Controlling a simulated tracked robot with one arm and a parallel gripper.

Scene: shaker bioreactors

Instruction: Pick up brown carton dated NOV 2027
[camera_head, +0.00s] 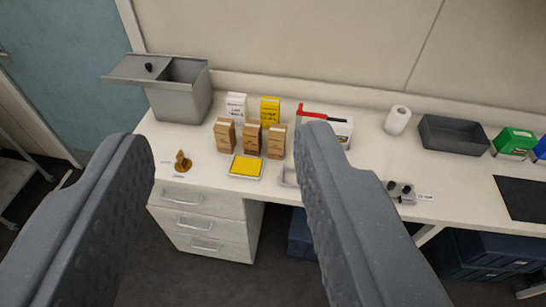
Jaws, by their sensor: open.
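Three brown cartons stand upright in a row on the white bench: a left brown carton (224,134), a middle brown carton (252,138) and a right brown carton (276,142). Their printing is too small to read, so I cannot tell which is dated NOV 2027. My gripper (222,150) is open and empty, its two grey fingers large in the foreground. The cartons show in the gap between the fingers, well beyond them, and nothing touches them.
White (236,106) and yellow (269,110) cartons stand behind the brown ones. A yellow-filled tray (246,167) lies in front, a brown figure-like object (182,161) to its left. A grey bin (183,103) stands at left. A red-handled device (338,131) is to the right, partly hidden by my finger.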

